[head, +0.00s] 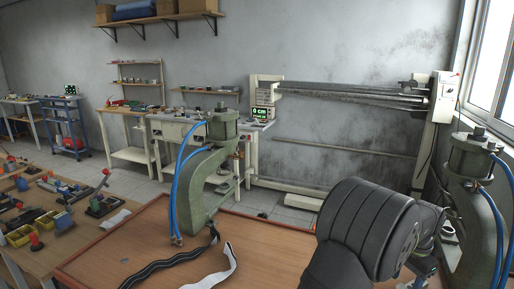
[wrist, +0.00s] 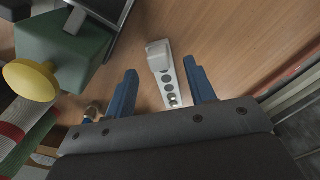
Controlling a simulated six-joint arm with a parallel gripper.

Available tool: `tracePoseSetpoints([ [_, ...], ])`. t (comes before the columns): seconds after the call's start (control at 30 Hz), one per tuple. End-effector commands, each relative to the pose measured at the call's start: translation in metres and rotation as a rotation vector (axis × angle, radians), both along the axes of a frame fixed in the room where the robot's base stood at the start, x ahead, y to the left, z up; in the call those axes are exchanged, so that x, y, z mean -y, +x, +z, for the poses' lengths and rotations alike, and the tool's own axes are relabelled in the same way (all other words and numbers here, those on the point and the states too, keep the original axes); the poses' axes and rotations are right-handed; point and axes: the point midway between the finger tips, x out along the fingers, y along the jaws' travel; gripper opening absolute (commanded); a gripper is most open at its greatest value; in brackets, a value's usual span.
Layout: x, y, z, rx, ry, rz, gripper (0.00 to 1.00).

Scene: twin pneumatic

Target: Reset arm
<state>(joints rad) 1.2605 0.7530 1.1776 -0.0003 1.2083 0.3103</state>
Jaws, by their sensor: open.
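My gripper (wrist: 160,67) is open, its two blue fingers spread apart in the wrist view. A pale grey elongated piece with a row of round dark spots (wrist: 163,62) shows between the fingers, over the wood tabletop. I cannot tell how far below the fingertips it lies, and no contact is visible. In the head view my dark arm is at the lower right, and it largely hides my gripper. A green pneumatic press (head: 203,185) with blue hoses stands on the table at the centre. A second green press (head: 472,205) stands at the right edge, close beside my arm.
The wooden table (head: 112,240) has a dark striped strap (head: 165,262) and a white strap (head: 218,266) near its front. A green block (wrist: 60,50) and a yellow knob (wrist: 30,80) crowd the wrist view's left. Bare tabletop shows at upper right there.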

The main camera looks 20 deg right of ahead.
Motion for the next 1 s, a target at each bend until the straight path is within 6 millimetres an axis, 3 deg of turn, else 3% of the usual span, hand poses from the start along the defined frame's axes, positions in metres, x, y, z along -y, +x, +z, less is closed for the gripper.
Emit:
tracePoseSetpoints([
  [0.2, 0.0, 0.0, 0.017, 0.0, 0.001, 0.0, 0.5],
  [0.57, 0.0, 0.0, 0.019, 0.0, 0.002, 0.0, 0.5],
  [0.77, -0.001, 0.0, 0.007, -0.001, 0.004, 0.0, 0.5],
  [0.93, -0.001, 0.0, -0.023, -0.002, 0.006, 0.0, 0.5],
  [0.97, 0.0, 0.0, -0.023, -0.001, 0.002, 0.0, 0.5],
  [1.0, 0.001, 0.0, -0.009, 0.001, -0.003, 0.0, 0.5],
])
